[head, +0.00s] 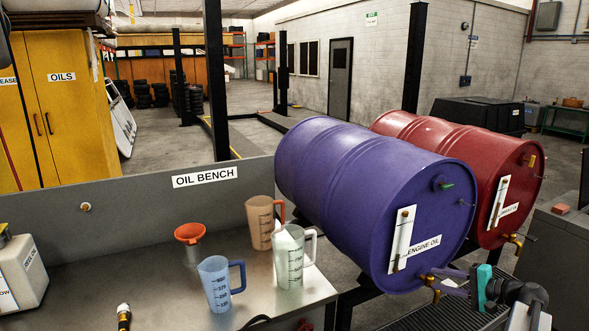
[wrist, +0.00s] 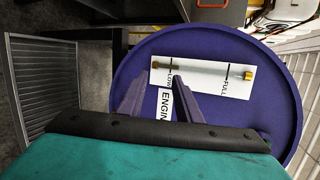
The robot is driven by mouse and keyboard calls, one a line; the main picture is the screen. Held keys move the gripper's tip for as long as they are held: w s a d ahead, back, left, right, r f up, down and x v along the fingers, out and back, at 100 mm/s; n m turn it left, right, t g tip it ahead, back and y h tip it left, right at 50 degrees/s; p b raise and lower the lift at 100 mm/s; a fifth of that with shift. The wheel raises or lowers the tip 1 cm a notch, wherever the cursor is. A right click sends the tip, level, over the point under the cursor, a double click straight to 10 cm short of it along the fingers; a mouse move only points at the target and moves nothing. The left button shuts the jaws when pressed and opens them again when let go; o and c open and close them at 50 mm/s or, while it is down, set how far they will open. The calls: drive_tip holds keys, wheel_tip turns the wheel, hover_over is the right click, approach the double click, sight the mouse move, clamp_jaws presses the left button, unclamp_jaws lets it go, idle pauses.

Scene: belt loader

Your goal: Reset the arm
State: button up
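My gripper (head: 445,282) is at the lower right in the head view, in front of the purple engine oil drum (head: 350,190). Its teal body and two purple-grey fingers show, with a brass tap (head: 431,283) near the fingertips; I cannot tell whether they touch. In the wrist view the fingers (wrist: 155,86) stand apart, pointing at the drum's face (wrist: 220,55). The white gauge strip (wrist: 200,78) and part of the ENGINE OIL label (wrist: 164,103) show beyond them. Nothing is visible between the fingers.
A red drum (head: 490,160) lies beside the purple one. The oil bench (head: 140,285) holds a blue jug (head: 216,285), a clear jug (head: 290,262), a brown jug (head: 259,222) and an orange funnel (head: 189,233). A dark grating (head: 430,318) lies below my gripper.

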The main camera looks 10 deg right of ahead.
drive_tip(key=s+a+f+n+g, duration=0.2)
drive_tip(key=a+f+g, duration=0.3)
drive_tip(key=a+f, duration=0.95)
drive_tip(key=s+a+f+n+g, duration=0.2)
drive_tip(key=a+f+n+g, duration=0.15)
drive_tip(key=a+f, duration=1.1)
drive_tip(key=s+a+f+n+g+h, duration=0.2)
drive_tip(key=s+a+f+n+g, duration=0.3)
drive_tip(key=s+a+f, duration=0.7)
drive_tip(key=s+a+f+n+g+h, duration=0.1)
drive_tip(key=s+f+n+g+h, duration=0.1)
drive_tip(key=s, duration=0.6)
drive_tip(key=s+a+f+n+g+h, duration=0.1)
drive_tip(key=s+f+g+h, duration=0.1)
drive_tip(key=s, duration=0.6)
drive_tip(key=shift+a+f+n, duration=0.35)
drive_tip(key=shift+a+f, duration=0.05)
